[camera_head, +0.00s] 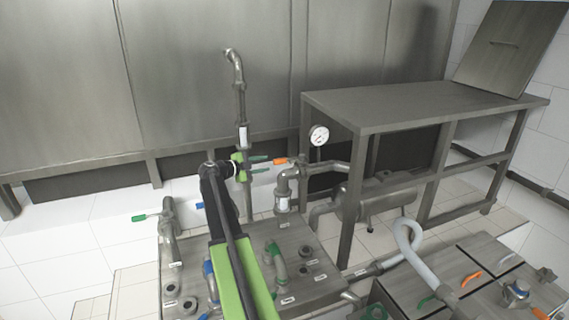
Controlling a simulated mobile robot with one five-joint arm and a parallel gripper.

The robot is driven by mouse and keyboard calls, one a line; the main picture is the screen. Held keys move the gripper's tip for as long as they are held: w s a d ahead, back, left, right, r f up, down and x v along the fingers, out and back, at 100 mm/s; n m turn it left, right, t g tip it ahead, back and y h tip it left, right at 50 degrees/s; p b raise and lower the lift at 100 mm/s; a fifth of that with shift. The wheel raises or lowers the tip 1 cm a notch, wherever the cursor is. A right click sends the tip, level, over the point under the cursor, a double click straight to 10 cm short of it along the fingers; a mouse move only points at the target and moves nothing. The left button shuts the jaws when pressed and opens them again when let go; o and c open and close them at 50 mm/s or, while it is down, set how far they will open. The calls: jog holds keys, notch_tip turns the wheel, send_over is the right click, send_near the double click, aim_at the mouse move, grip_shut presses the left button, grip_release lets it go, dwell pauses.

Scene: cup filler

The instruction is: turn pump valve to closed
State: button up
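Several coloured valve handles show, and their labels are too small to read, so I cannot tell for sure which is the pump valve. My gripper (268,164) is in front of the tall pipe, pointing right. My arm hides part of the tank top.
A tall pipe (241,105) rises behind my gripper. A green handle (139,218) is at left, another green one (279,262) on the tank top (325,285). A metal table (420,105) stands at right.

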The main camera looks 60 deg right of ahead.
aim_at(285, 161)
jog(key=b+x, duration=0.2)
jog(key=x, duration=1)
jog(key=shift+d+f, duration=0.1)
jog(key=shift+d, duration=0.05)
grip_shut()
dwell(0.8)
